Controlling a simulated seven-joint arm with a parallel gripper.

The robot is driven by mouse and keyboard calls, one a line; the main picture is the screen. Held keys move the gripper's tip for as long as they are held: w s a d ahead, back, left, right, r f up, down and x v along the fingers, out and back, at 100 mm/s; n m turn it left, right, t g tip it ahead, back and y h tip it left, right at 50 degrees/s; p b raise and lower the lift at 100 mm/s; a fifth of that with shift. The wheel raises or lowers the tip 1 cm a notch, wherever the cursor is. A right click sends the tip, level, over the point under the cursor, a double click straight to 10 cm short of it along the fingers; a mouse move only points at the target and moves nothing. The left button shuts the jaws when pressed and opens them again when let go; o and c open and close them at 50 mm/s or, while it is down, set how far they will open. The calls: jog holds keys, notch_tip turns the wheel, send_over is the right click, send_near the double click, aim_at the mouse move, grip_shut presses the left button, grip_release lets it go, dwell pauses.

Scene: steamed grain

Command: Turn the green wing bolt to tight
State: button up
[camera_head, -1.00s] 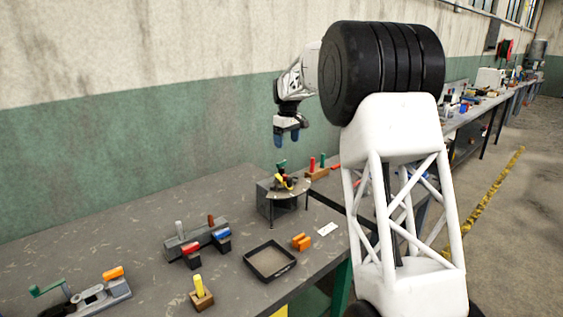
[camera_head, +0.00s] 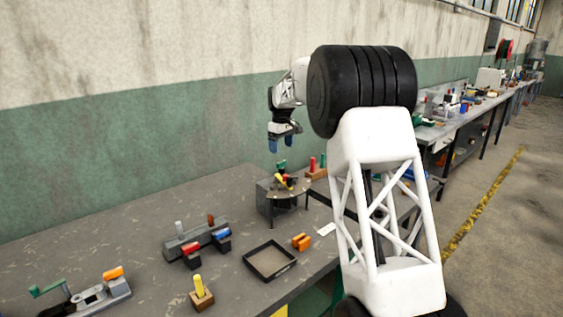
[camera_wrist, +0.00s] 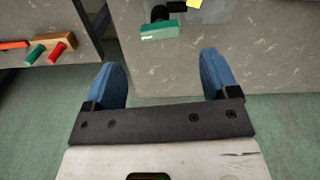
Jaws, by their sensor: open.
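The green wing bolt (camera_head: 281,164) stands upright at the back of a round plate on a grey box fixture (camera_head: 265,199). Yellow, red and black parts crowd the same plate. In the wrist view a green piece (camera_wrist: 160,31), which looks like this bolt, shows near the top, ahead of my fingers. My gripper (camera_head: 281,145) points down above the fixture, apart from the bolt. Its two blue fingers (camera_wrist: 163,82) are spread with nothing between them.
A wooden block with red and green pegs (camera_head: 316,173) stands just right of the fixture; it also shows in the wrist view (camera_wrist: 50,42). An empty black tray (camera_head: 270,261), orange clamp (camera_head: 301,242) and grey vise-like block (camera_head: 196,243) lie nearer. The bench's back left is clear.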

aim_at(282, 162)
jog(key=shift+f, duration=3.45)
jog(key=c, duration=0.9)
